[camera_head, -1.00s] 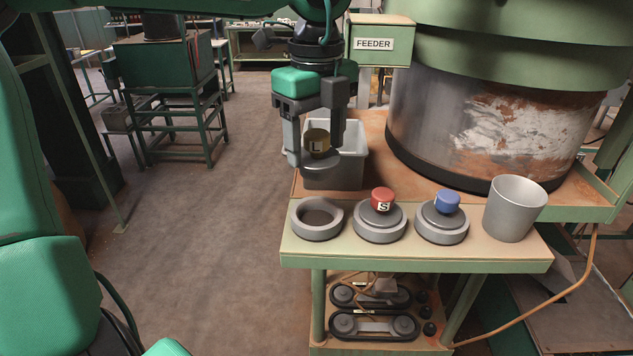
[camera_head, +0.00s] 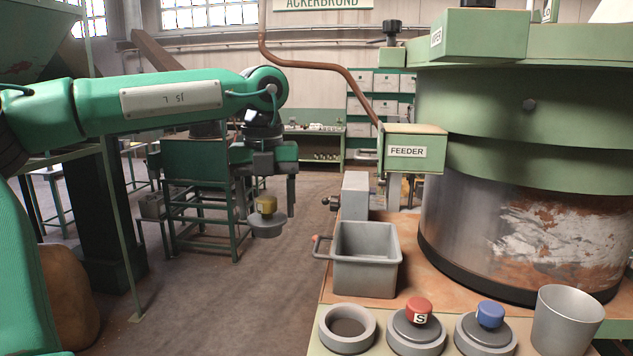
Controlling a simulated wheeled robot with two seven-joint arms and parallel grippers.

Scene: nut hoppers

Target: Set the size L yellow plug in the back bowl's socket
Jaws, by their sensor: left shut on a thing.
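My left gripper (camera_head: 266,213) hangs pointing down over the open floor, left of the bench, shut on the yellow plug (camera_head: 267,228). The plug has a yellow knob on a round grey base and is upright between the fingers. The L on its knob is too small to read clearly now, but it shows in the earlier frame. A large green and rusty steel bowl (camera_head: 560,235) stands on the bench at the right. I cannot tell whether it is the back bowl, and no bowl's socket can be made out. My right gripper is not in view.
A grey bin (camera_head: 365,278) sits on the bench behind an empty grey ring (camera_head: 347,345), a red S plug (camera_head: 418,310), a blue plug (camera_head: 490,314) and a grey cup (camera_head: 566,322). A FEEDER box (camera_head: 415,165) juts out behind.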

